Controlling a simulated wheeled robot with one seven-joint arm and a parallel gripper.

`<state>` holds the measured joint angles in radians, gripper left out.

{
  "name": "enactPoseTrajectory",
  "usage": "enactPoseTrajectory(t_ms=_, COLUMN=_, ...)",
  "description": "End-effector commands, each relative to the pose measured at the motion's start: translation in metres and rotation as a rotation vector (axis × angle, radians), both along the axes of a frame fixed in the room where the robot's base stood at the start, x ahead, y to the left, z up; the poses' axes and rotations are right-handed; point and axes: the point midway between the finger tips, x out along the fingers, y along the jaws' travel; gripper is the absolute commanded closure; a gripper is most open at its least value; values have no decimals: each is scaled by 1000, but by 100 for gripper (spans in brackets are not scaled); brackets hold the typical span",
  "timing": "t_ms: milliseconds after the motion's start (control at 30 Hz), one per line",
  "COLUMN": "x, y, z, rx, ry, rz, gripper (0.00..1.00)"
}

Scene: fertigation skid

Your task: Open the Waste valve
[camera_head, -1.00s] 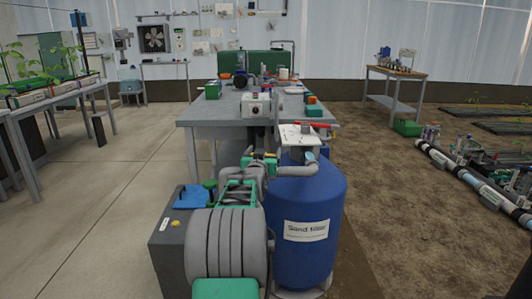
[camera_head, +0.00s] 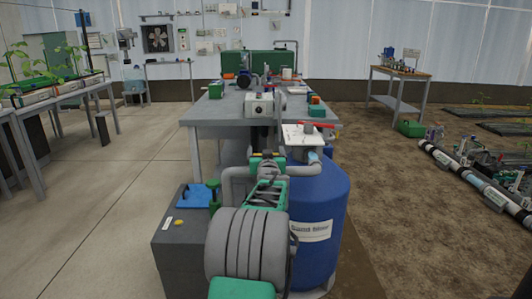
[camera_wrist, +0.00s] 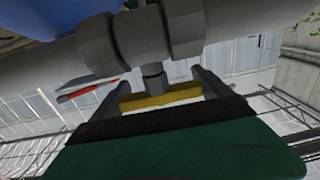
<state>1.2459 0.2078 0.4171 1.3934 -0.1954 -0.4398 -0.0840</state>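A grey pipe (camera_wrist: 70,62) crosses the wrist view, with a grey valve body (camera_wrist: 150,40) and a short stem. A yellow handle (camera_wrist: 160,96) sits on the stem. My gripper (camera_wrist: 162,88) has its two dark fingers wide apart, one near each end of the handle; I cannot tell whether they touch it. In the head view my gripper (camera_head: 266,162) is at the grey pipework left of the blue Sand filter tank (camera_head: 320,205), and partly hides the handle. No Waste label is readable. A red lever (camera_head: 318,125) stands beside a white sign (camera_head: 299,136) above the tank.
A grey workbench (camera_head: 222,107) with several items stands behind the pipework. A plant bench (camera_head: 60,90) is at the left and a small side table (camera_head: 400,73) at the right. White pipes (camera_head: 460,170) lie on the soil. The paved floor at the left is mostly clear.

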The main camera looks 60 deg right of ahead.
Motion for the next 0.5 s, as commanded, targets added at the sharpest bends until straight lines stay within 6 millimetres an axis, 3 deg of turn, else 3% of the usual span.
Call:
enactPoseTrajectory(t_ms=133, x=0, y=0, z=0, rx=0, ry=0, rz=0, gripper=0)
enactPoseTrajectory(t_ms=367, x=-1, y=1, z=1, rx=0, ry=0, rz=-1, gripper=0)
enactPoseTrajectory(t_ms=500, x=-9, y=15, z=2, rx=1, ry=0, rz=-2, gripper=0)
